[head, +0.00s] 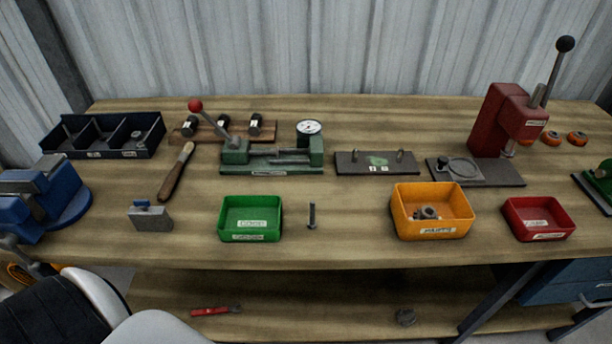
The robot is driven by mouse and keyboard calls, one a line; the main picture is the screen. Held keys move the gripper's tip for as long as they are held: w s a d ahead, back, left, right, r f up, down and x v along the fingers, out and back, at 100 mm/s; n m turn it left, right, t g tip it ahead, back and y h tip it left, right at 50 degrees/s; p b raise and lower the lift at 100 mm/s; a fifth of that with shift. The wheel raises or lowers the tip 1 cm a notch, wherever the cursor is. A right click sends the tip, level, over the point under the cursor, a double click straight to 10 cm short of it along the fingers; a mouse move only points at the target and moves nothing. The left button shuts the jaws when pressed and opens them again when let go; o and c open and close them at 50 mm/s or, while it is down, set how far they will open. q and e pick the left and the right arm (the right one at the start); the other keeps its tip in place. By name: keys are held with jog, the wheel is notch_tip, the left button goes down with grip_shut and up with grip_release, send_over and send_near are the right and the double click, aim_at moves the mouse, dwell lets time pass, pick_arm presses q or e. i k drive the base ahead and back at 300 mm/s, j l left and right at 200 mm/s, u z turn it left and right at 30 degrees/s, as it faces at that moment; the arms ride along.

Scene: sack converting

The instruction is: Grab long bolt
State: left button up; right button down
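A long dark bolt (312,216) is on the wooden workbench, between the green bin and the yellow bin. It appears narrow and tall in the view, with a wider end at the bottom. Nothing touches it. Neither of my grippers shows in the head view.
A green bin (223,219), a yellow bin (433,229) holding metal parts, and a red bin (538,232) line the front of the workbench (350,249). A green gauge fixture (272,168) and a pin plate (352,164) stand behind the bolt. A blue vise (40,205) is at left.

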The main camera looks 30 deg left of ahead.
aim_at(312, 224)
jog(key=u, duration=0.9)
